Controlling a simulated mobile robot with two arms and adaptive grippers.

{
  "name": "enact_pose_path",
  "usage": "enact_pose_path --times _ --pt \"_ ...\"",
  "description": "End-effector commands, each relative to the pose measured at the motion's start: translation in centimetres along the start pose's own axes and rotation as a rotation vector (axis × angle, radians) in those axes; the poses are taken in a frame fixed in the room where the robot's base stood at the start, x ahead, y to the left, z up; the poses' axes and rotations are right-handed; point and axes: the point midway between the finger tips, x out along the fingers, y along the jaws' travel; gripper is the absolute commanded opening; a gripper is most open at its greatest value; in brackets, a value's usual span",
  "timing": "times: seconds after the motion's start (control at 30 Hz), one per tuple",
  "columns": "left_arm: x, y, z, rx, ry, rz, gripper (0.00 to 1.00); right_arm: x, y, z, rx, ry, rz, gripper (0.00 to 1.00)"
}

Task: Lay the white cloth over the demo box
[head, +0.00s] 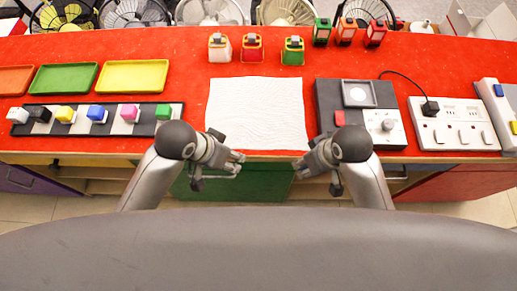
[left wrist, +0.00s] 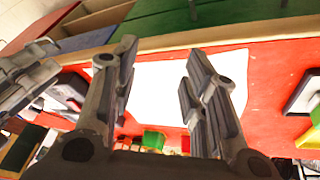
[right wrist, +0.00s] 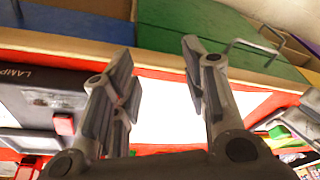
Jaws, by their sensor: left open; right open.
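The white cloth (head: 256,112) lies flat on the red counter in the middle of the head view, and its front edge is near the counter's front edge. The dark demo box (head: 330,100) stands just right of the cloth, uncovered, with a square panel, a knob and a red button. In the right wrist view the box (right wrist: 50,82) shows part of the word "LAMP". My left gripper (head: 240,164) is open and empty at the cloth's front left corner. My right gripper (head: 300,168) is open and empty at its front right corner. The cloth also shows between the fingers in the left wrist view (left wrist: 158,95).
Left of the cloth is a dark rack (head: 95,128) with several coloured cubes, behind it a green tray (head: 66,77) and a yellow tray (head: 133,75). Small coloured cases (head: 292,51) stand behind the cloth. A power strip (head: 453,135) with a cable is right of the box.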

Motion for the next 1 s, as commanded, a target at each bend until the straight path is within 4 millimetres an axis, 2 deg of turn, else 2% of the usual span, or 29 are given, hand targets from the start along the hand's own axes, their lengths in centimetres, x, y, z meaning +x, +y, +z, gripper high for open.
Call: enact_pose_path --times 0.03,0.13,0.23,0.5,0.6,0.77,0.87,1.0 --pt "0.3 -0.1 -1.1 0.040 -0.017 0.003 0.41 0.2 0.1 -1.3 -0.037 -0.010 -0.004 0.41" --pt "0.9 -0.1 -2.3 0.098 -0.068 0.013 0.41 0.5 0.2 -3.1 -0.105 -0.045 -0.016 0.41" --pt "1.3 -1.1 -3.2 0.140 -0.131 0.004 0.41 0.7 0.6 -4.7 -0.171 -0.086 -0.020 0.41" --pt "0.9 -6.0 -4.3 0.160 -0.297 -0.078 0.41 0.1 2.6 -8.1 -0.297 -0.197 0.000 0.41" --pt "0.5 -7.5 -4.5 0.149 -0.334 -0.104 0.41 -0.2 3.2 -8.8 -0.320 -0.225 0.007 0.41" --pt "0.3 -8.7 -4.6 0.135 -0.364 -0.123 0.41 -0.3 3.7 -9.1 -0.336 -0.248 0.012 0.41" --pt "0.9 -9.0 -4.3 0.131 -0.369 -0.125 0.41 0.4 3.8 -9.0 -0.337 -0.253 0.011 0.41" --pt "2.8 -9.2 -3.5 0.132 -0.371 -0.125 0.41 2.3 3.9 -8.4 -0.336 -0.255 0.012 0.41"
